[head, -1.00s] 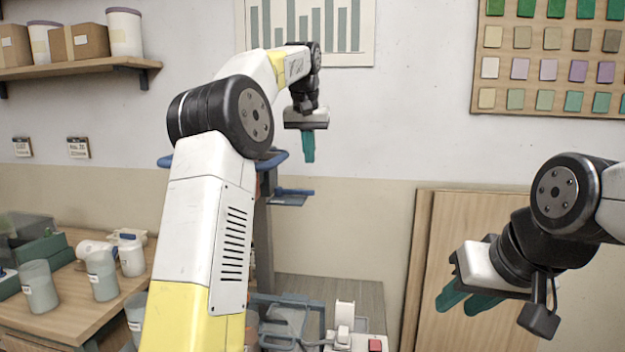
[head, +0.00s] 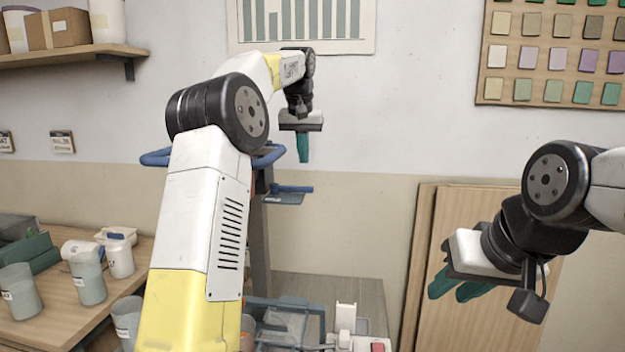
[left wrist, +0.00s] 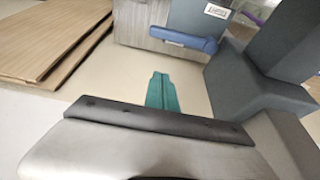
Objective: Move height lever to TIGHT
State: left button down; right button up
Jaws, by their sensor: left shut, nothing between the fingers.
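A blue lever (head: 292,189) sticks out to the right from a grey upright post (head: 260,235), above a small grey plate. I take it for the height lever. In the left wrist view the blue lever (left wrist: 183,38) lies ahead of the fingertips, with a small white label (left wrist: 217,11) near it. The label is too small to read. My left gripper (head: 303,160) is shut and empty, fingers down, just above the lever in the head view; it appears apart from it. Its teal fingers (left wrist: 160,76) are together. My right gripper (head: 455,297) is open and empty at the right.
A blue curved handle (head: 270,156) is on the post, partly behind my left arm. A machine with a red button (head: 377,348) stands below. Jars (head: 90,283) stand on a wooden table at left. Wooden boards (head: 425,230) lean against the wall behind my right gripper.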

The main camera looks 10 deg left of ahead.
aim_at(292, 189)
pick_arm(q)
jog(key=shift+s+f, duration=0.3)
jog(key=shift+f, duration=0.8)
jog(key=shift+s+f, duration=0.25)
jog(key=shift+f, duration=0.9)
jog(key=shift+s+f, duration=0.3)
jog(key=shift+f, duration=0.8)
jog(key=shift+s, duration=0.2)
jog(key=shift+s+d, duration=0.15)
jog(key=shift+s, duration=0.45)
jog(key=shift+s+a, duration=0.25)
jog(key=shift+s, duration=1.05)
jog(key=shift+r, duration=0.1)
